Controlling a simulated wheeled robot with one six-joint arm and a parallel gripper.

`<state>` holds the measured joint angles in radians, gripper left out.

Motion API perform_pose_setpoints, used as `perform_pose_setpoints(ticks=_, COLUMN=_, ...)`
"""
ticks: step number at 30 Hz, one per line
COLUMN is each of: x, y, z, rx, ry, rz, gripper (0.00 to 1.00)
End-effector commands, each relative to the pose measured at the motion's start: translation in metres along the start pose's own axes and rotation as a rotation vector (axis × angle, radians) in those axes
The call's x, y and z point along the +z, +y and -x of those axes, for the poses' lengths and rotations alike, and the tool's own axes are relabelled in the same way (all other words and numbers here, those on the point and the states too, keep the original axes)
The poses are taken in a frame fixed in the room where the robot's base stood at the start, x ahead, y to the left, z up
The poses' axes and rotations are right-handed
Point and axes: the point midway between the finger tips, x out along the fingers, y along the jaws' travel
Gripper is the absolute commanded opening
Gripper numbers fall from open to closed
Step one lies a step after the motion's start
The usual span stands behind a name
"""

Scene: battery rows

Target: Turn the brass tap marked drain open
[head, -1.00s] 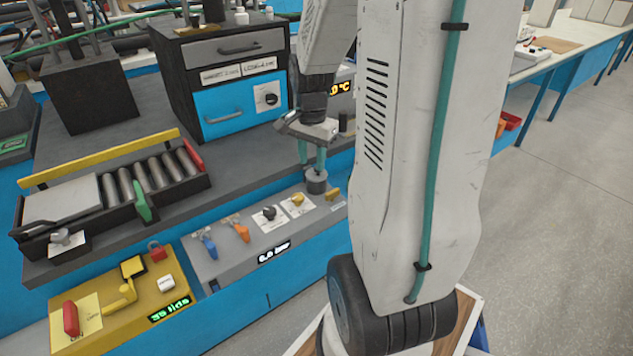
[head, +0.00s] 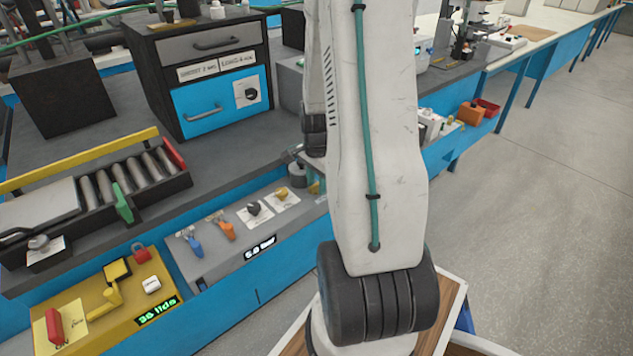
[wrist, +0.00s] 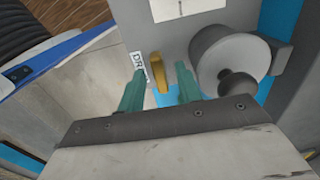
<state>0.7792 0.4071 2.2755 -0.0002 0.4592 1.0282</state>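The brass tap (wrist: 157,70) shows in the wrist view as a narrow upright lever at the top centre. A small white label with dark, turned lettering (wrist: 138,65) is beside it, partly hidden by a finger. My gripper (wrist: 161,78) is open, its two teal fingers on either side of the tap with a gap on each side. I cannot tell how deep the fingertips reach. In the head view a bit of the brass tap (head: 314,188) shows at the panel's right end; my arm hides the gripper there.
A grey cylinder with a darker knob (wrist: 235,55) stands close right of the fingers. The grey panel (head: 205,263) carries blue and orange levers (head: 226,230), a black knob (head: 254,209) and another brass knob (head: 283,195). The yellow box (head: 130,320) is to the left.

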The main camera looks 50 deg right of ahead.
Motion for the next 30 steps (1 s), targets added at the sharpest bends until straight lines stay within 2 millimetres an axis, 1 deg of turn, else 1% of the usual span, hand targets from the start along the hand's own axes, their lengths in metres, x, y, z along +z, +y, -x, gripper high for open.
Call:
perform_pose_setpoints(ticks=6, x=0.0001, y=0.0, z=-0.0007, rx=0.0, ry=0.0, rz=0.0, gripper=0.35)
perform_pose_setpoints(ticks=7, x=0.0001, y=0.0, z=-0.0006, rx=0.0, ry=0.0, rz=0.0, gripper=0.32)
perform_pose_setpoints(ticks=10, x=0.0001, y=-0.0001, z=-0.0005, rx=0.0, ry=0.0, rz=0.001, gripper=0.04)
perform_pose_setpoints(ticks=11, x=0.0001, y=-0.0001, z=-0.0005, rx=0.0, ry=0.0, rz=0.001, gripper=0.0)
perform_pose_setpoints(ticks=21, x=0.0001, y=-0.0002, z=-0.0002, rx=0.0, ry=0.0, rz=0.023, gripper=0.0)
perform_pose_setpoints(ticks=26, x=0.0001, y=-0.0003, z=-0.0001, rx=-0.001, ry=0.0, rz=0.088, gripper=0.0)
perform_pose_setpoints(ticks=30, x=0.0, y=-0.0003, z=-0.0001, rx=-0.001, ry=0.0, rz=0.184, gripper=0.0)
